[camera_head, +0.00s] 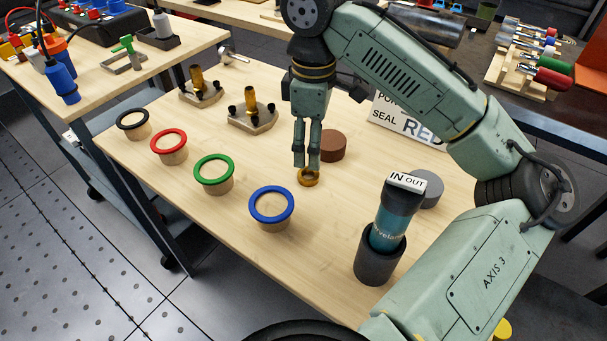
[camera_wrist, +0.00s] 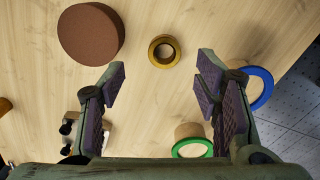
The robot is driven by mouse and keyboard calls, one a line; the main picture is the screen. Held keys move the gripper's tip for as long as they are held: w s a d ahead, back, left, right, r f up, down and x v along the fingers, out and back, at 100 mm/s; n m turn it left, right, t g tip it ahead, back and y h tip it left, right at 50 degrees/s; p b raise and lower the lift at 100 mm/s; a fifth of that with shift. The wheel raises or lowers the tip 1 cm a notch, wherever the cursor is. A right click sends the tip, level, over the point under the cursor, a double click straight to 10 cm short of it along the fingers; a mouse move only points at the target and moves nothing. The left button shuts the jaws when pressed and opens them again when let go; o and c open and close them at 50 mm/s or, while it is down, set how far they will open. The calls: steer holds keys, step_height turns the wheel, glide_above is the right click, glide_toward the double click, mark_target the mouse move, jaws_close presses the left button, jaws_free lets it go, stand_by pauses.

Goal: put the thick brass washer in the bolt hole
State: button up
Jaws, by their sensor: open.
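The thick brass washer (camera_head: 308,176) appears to be the small gold ring lying flat on the wooden table. In the wrist view the brass washer (camera_wrist: 164,51) shows its open centre, lined up between my fingertips and a little beyond them. My gripper (camera_head: 307,158) points down over the table, with its fingertips close to the washer in the head view. My gripper (camera_wrist: 162,72) is open and empty, its padded fingers apart. Two plates (camera_head: 252,120) carry upright brass posts and black knobs at the back left. I cannot tell which opening is the bolt hole.
A brown disc (camera_head: 332,146) is close behind the washer. Blue (camera_head: 271,204), green (camera_head: 214,169), red (camera_head: 169,142) and black (camera_head: 132,119) rings sit on wooden stubs to the left. A dark cup (camera_head: 378,255) holds a teal bottle at right. A grey disc (camera_head: 427,189) lies behind it.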

steer(key=f, duration=0.6)
steer(key=shift+s+f+p, duration=0.2)
steer(key=shift+s+p, duration=0.15)
jaws_close()
stand_by(0.5)
